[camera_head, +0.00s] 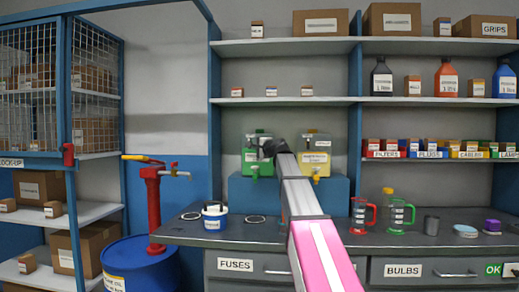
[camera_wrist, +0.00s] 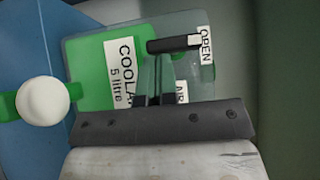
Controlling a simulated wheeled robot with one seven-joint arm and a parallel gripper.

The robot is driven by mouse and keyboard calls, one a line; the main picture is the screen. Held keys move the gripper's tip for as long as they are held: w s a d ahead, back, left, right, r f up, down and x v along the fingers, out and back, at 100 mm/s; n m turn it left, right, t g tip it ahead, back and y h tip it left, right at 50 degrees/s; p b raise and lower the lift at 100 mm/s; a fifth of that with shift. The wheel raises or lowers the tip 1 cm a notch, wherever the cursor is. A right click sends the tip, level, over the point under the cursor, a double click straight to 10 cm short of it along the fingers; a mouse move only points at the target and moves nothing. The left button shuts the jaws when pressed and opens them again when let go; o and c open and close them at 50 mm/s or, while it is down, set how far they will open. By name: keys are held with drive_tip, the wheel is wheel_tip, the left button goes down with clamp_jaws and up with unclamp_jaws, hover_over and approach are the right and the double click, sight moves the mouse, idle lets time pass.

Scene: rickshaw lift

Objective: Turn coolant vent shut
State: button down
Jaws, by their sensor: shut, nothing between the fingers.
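The green coolant container (camera_head: 250,158) stands on a blue block behind the bench, just left of my arm's end. In the wrist view the container (camera_wrist: 92,75) carries a "COOLANT 5 litre" label. A black vent lever (camera_wrist: 172,45) lies across its top, with its light end beside the "OPEN" label (camera_wrist: 205,44). An "AIR" label (camera_wrist: 181,90) is partly hidden by my gripper. My gripper (camera_wrist: 156,64) is shut and empty, its fingertips close to the lever; I cannot tell whether they touch. In the head view my gripper (camera_head: 270,147) partly covers the container's right side.
A yellow container (camera_head: 315,157) stands right of my arm on the blue block (camera_head: 335,190). A white round knob (camera_wrist: 42,97) projects at the container's side. Red jug (camera_head: 359,212) and green jug (camera_head: 398,213) stand on the bench, and a white-blue tub (camera_head: 214,216) stands left.

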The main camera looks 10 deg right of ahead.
drive_tip(key=shift+a+f+m+t+y, duration=0.2)
drive_tip(key=shift+f+m+t+y, duration=0.2)
drive_tip(key=shift+m+t, duration=0.35)
idle(0.6)
drive_tip(key=shift+a+f+m+t, duration=0.1)
drive_tip(key=shift+a+m+t, duration=0.15)
drive_tip(key=shift+m, duration=0.2)
drive_tip(key=shift+w+a+f, duration=0.15)
drive_tip(key=shift+f, duration=0.05)
drive_tip(key=shift+w+a+f, duration=0.15)
drive_tip(key=shift+w+a, duration=0.05)
drive_tip(key=shift+a, duration=0.45)
drive_tip(key=shift+w+a+f, duration=0.15)
drive_tip(key=shift+a, duration=0.6)
idle(1.0)
